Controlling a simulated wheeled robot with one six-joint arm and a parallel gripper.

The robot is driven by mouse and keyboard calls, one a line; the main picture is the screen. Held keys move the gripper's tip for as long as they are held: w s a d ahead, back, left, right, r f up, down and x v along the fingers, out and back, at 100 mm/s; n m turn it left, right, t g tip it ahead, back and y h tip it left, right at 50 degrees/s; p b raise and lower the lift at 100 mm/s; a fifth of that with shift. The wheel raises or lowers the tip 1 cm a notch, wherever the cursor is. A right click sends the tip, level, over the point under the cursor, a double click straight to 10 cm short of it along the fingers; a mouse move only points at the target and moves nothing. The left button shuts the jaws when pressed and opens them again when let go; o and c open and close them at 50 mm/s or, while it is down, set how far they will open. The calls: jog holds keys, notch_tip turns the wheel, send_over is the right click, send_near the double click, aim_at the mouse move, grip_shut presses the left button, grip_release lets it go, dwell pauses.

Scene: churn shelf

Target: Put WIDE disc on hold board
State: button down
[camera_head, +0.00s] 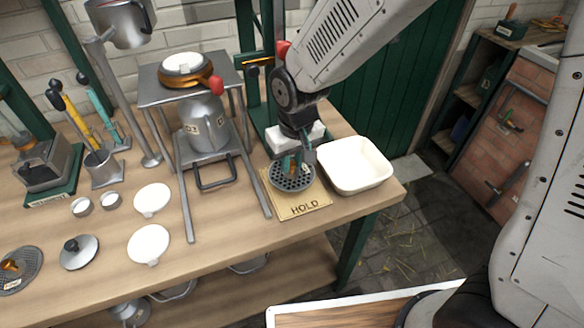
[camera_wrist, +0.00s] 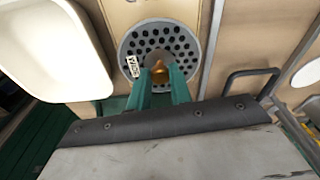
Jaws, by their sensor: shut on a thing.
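The perforated grey disc (camera_head: 292,181) with a small brass knob is at the back half of the tan hold board (camera_head: 305,208), whose HOLD lettering shows in front of it. In the wrist view, the disc (camera_wrist: 186,48) carries a white label that looks like WIDE, and the board (camera_wrist: 130,10) lies behind it. My gripper (camera_head: 293,161) is over the disc, its green fingers shut on the knob; they also show in the wrist view (camera_wrist: 160,80). The disc looks level, resting on the board or just above it; I cannot tell which.
A white tub (camera_head: 355,188) stands close to the right of the board. A metal stand (camera_head: 217,160) with a can is to the left. White round plates (camera_head: 149,242), a knobbed lid (camera_head: 79,252) and another perforated disc (camera_head: 22,268) lie farther left.

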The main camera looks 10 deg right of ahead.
aim_at(293, 163)
jog(key=shift+w+f, duration=0.15)
jog(key=shift+f, duration=0.75)
jog(key=shift+w+f, duration=0.15)
jog(key=shift+f, duration=0.75)
jog(key=shift+d+f, duration=0.1)
jog(key=c, duration=1.3)
grip_release()
notch_tip(293, 163, up, 12)
jog(key=s, duration=0.1)
jog(key=s+d+r+m, duration=0.1)
jog(key=s+d+r, duration=0.3)
jog(key=d, duration=0.3)
jog(key=s+d+r+m, duration=0.1)
jog(key=s+d+r, duration=0.3)
jog(key=d, duration=0.2)
jog(key=s+d+m, duration=0.1)
jog(key=s+d, duration=0.1)
jog(key=s, duration=0.2)
jog(key=s+d+r, duration=0.1)
jog(key=s+d, duration=0.2)
jog(key=s, duration=0.1)
jog(key=s+d+r+m, duration=0.1)
jog(key=s+d, duration=0.2)
jog(key=s, duration=0.1)
jog(key=shift+s+r+m+h, duration=0.1)
jog(key=shift+s+m+h, duration=0.05)
jog(key=shift+m+h, duration=0.15)
